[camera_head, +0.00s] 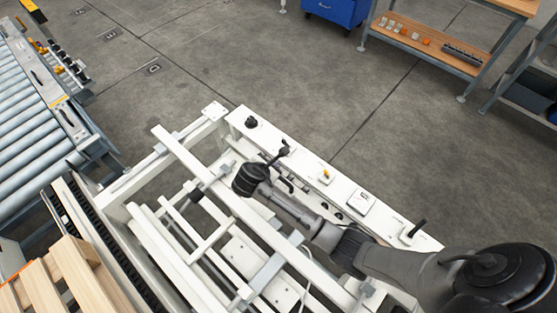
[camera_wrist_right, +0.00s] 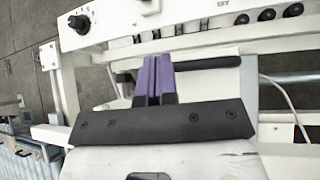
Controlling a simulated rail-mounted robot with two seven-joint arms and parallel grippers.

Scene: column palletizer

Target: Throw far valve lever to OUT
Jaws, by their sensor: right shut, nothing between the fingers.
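A white valve panel (camera_head: 325,176) runs diagonally through the head view. A dark lever-like handle (camera_head: 284,149) stands toward its far end, just beyond my right wrist; I cannot read its marking. A second black lever (camera_head: 418,228) stands at the near end. My right gripper (camera_wrist_right: 155,80) has its purple fingers together, with nothing between them. It is over the white frame beside the panel; in the head view its fingertips are hidden. In the right wrist view a black knob (camera_wrist_right: 78,22) on a white plate lies up and left of the fingers, apart from them. My left gripper is not in view.
A black knob (camera_head: 250,122) sits at the panel's far end. White frame bars (camera_head: 215,185) surround my right wrist. A roller conveyor (camera_head: 38,125) and wooden slats (camera_head: 75,275) are at left. The floor beyond the panel is clear up to the shelf (camera_head: 430,45).

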